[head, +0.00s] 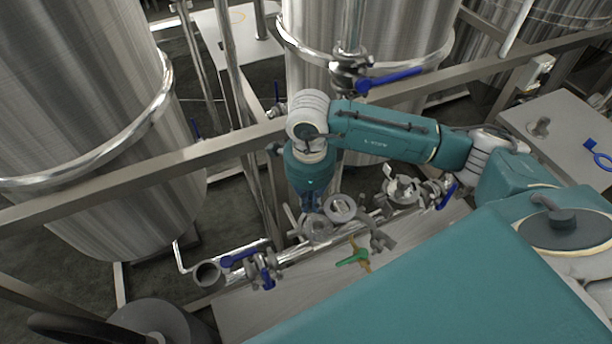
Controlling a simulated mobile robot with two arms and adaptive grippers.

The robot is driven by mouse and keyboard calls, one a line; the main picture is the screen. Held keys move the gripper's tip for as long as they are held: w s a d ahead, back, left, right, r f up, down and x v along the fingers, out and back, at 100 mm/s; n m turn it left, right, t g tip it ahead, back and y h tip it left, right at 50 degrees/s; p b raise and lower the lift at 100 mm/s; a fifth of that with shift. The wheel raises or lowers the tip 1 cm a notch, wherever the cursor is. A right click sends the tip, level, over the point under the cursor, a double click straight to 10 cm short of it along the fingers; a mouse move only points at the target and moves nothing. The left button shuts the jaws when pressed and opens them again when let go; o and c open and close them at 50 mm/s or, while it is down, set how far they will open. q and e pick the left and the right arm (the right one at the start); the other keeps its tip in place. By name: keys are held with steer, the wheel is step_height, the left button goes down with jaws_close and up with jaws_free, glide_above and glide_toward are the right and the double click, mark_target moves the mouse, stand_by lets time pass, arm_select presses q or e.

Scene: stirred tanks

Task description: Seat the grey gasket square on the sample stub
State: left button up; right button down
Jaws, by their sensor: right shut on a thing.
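My right gripper (312,206) points down from its teal wrist, over the pipework in front of the middle tank. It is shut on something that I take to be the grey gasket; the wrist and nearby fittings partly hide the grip. A pale grey ring (342,208) shows just right of the fingers, but I cannot tell whether it is the gasket or a pipe end. A grey round fitting (316,229) lies just below the fingers. I cannot pick out the sample stub with certainty among these fittings, nor tell contact. My left gripper is out of view.
A steel pipe with an open end (207,274) and a blue-handled valve (240,257) runs at lower left. A steel rail (150,169) crosses before the tanks.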

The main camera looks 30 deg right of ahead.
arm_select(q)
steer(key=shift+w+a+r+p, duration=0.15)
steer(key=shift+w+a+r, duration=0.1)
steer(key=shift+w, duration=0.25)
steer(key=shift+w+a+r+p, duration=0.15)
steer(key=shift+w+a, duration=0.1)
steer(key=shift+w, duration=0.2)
arm_select(e)
steer(key=w+m, duration=0.1)
steer(key=m, duration=0.3)
steer(key=w+d+r+m, duration=0.1)
steer(key=w+m, duration=0.1)
steer(key=m, duration=0.2)
steer(key=w+m, duration=0.2)
steer(key=m, duration=0.3)
steer(key=shift+w+d+r, duration=0.2)
steer(key=shift+d+r, duration=0.1)
steer(key=shift+r, duration=0.05)
arm_select(q)
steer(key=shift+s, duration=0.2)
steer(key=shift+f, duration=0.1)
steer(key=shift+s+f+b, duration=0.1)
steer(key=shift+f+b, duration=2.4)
steer(key=shift+b, duration=0.1)
arm_select(e)
steer(key=shift+w+f, duration=0.1)
steer(key=shift+f, duration=2.8)
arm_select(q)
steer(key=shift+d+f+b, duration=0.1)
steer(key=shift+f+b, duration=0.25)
